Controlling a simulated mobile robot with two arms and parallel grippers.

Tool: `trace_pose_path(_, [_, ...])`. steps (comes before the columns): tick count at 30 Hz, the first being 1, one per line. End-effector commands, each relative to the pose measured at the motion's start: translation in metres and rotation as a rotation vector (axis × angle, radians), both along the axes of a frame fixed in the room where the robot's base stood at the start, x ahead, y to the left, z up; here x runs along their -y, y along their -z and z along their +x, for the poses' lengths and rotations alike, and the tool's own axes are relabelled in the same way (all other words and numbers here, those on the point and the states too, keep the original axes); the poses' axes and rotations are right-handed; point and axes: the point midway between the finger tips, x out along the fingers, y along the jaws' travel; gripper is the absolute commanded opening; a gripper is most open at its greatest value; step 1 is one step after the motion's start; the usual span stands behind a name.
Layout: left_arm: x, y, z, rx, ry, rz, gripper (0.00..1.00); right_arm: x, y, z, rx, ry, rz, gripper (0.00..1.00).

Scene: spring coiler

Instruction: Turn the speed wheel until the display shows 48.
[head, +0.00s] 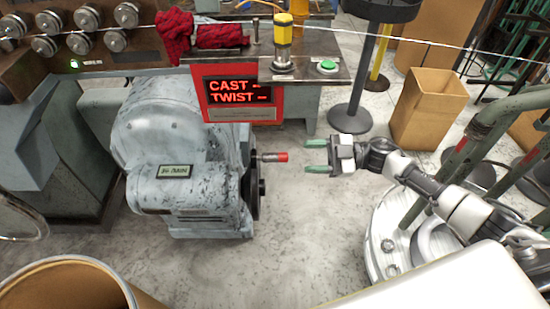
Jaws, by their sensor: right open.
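The speed wheel (256,187) is a dark disc seen nearly edge-on at the right side of a grey machine housing. Its crank handle has a red grip (282,157) that points right. A small display (174,171) on the front of the housing shows digits and what looks like "/MIN"; the digits are too small to read surely. My right gripper (316,156) is open and empty, with its green fingertips pointing left toward the red grip. A short gap separates the fingertips from the grip. My left gripper is out of view.
A red panel (239,99) reading "CAST" and "TWIST" hangs above the wheel from a bench with a green button (327,66). A cardboard box (428,109) and a black post base (350,119) stand behind my right arm. A brown drum (65,285) is front left.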

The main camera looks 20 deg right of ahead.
Motion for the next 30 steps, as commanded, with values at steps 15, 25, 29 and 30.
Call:
trace_pose_path(15, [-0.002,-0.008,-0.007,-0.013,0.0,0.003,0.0,-0.082,-0.001,0.024,0.001,0.004,0.005,0.52])
trace_pose_path(25, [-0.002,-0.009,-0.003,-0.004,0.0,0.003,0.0,-0.088,0.0,0.026,0.001,0.005,0.003,0.52])
trace_pose_path(29, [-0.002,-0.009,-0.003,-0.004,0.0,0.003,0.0,-0.088,0.0,0.026,0.001,0.005,0.003,0.41])
trace_pose_path(30, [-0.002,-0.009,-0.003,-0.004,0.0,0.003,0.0,-0.088,0.0,0.026,0.001,0.005,0.003,0.35])
